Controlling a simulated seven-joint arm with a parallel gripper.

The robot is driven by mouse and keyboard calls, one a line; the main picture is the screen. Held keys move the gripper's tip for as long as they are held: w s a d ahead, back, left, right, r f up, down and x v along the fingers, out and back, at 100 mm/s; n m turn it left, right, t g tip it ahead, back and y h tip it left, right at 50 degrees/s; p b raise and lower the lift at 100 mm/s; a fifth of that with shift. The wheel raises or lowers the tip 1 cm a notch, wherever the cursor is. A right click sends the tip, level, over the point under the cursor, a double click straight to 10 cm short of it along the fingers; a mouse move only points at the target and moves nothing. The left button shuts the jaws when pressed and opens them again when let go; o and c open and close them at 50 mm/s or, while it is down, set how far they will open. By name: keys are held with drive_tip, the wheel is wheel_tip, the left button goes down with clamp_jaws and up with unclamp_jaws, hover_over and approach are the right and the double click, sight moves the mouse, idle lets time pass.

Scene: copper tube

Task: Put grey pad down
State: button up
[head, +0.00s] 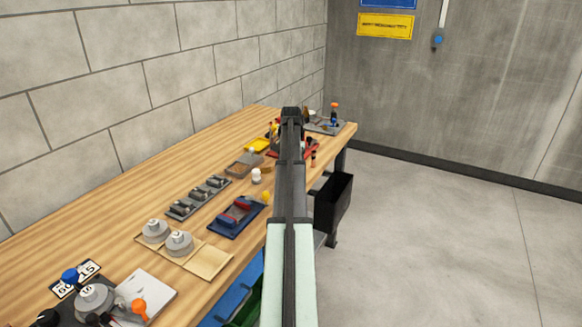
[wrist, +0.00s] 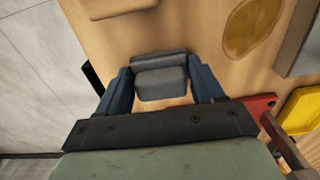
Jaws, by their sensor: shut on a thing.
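The grey pad (wrist: 160,80) is a small dark-grey block with a lighter face, between the two blue fingers of my gripper (wrist: 160,88) in the wrist view. My gripper is shut on it, one finger at each side. Wooden bench top shows around the pad; I cannot tell whether the pad touches it or hangs above it. In the head view my arm hides both the gripper and the pad, over the far part of the wooden bench (head: 150,195).
A red tray (wrist: 262,104) and a yellow container (wrist: 302,108) lie close at the right in the wrist view. A brown oval patch (wrist: 252,28) is above right. A black bin (head: 333,202) hangs by the bench's right edge. A blue tray (head: 237,217) sits nearer.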

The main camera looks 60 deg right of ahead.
drive_tip(key=shift+f, duration=0.1)
drive_tip(key=o, duration=1.1)
drive_tip(key=shift+o, duration=0.2)
wheel_tip(320, 180, up, 12)
idle(0.4)
